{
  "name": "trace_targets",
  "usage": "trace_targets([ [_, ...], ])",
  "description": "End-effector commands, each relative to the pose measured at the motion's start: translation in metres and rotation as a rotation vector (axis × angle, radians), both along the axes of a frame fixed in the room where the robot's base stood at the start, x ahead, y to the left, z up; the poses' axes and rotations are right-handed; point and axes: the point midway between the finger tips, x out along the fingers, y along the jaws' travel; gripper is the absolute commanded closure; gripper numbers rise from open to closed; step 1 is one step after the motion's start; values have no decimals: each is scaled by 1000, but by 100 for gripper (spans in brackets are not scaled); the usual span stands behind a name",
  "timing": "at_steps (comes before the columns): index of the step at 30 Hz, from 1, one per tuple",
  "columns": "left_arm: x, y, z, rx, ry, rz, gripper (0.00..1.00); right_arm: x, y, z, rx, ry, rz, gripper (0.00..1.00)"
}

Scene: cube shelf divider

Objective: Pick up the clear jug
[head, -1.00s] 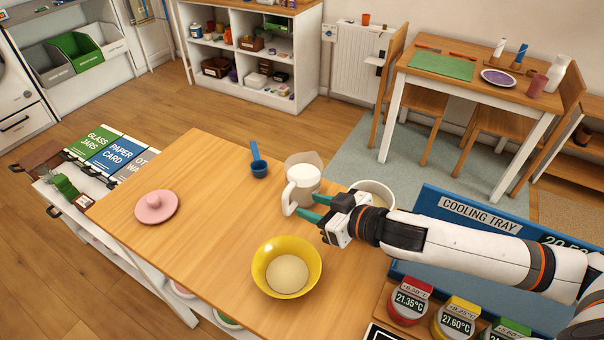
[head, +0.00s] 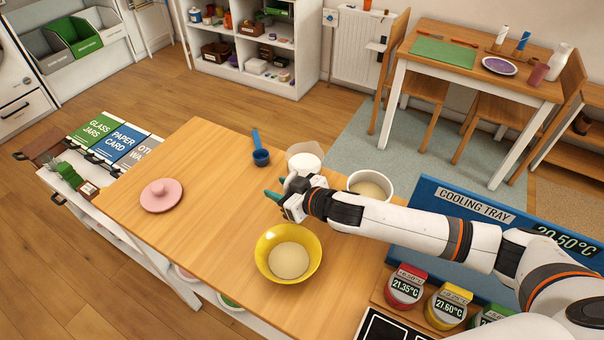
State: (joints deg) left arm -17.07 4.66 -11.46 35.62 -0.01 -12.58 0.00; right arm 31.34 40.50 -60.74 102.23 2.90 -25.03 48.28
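The clear jug (head: 304,156) stands on the wooden table, with white contents showing inside. Its lower part and handle are hidden behind my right gripper. My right gripper (head: 279,188) is at the jug's near left side, where the handle was seen. Its teal fingertips look apart, and I see nothing clearly held between them. Whether the fingers touch the handle is hidden. My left gripper is not in view.
A yellow bowl (head: 272,270) stands just in front of my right gripper. A white bowl (head: 389,181) is right of the jug, behind my forearm. A blue scoop (head: 260,155) and a pink lid (head: 161,196) lie left. The cooling tray (head: 428,190) stands right. The table's left middle is clear.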

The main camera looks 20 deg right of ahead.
Motion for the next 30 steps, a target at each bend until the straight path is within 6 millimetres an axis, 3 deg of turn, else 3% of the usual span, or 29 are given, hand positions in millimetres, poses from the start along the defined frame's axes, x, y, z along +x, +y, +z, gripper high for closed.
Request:
trace_targets([
  [4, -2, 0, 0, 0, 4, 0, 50, 0, 0, 0, 0, 0, 0, 62],
  [11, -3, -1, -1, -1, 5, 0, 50, 0, -1, 0, 0, 0, -1, 100],
  [23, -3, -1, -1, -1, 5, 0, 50, 1, -1, 7, -1, -7, 0, 100],
  [30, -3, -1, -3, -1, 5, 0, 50, 2, -1, 48, 2, -12, 1, 100],
])
